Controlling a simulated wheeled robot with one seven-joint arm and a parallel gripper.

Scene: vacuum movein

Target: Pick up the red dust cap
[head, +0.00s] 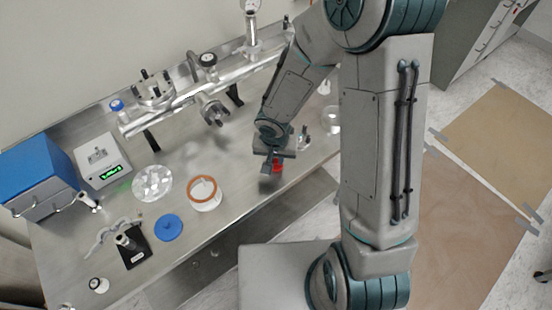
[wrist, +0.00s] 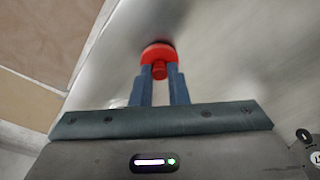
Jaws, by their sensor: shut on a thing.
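The red dust cap (wrist: 157,55) is between the two fingertips of my gripper (wrist: 159,72) in the wrist view. It is round, with a small red knob that the fingers hold. In the head view the cap (head: 278,168) shows just below my gripper (head: 272,162), over the front part of the steel bench (head: 240,190). A dark shadow lies close beside the cap, and I cannot tell whether it touches the bench top.
A metal pipe assembly (head: 190,97) runs along the back. The bench's front edge is close to the cap.

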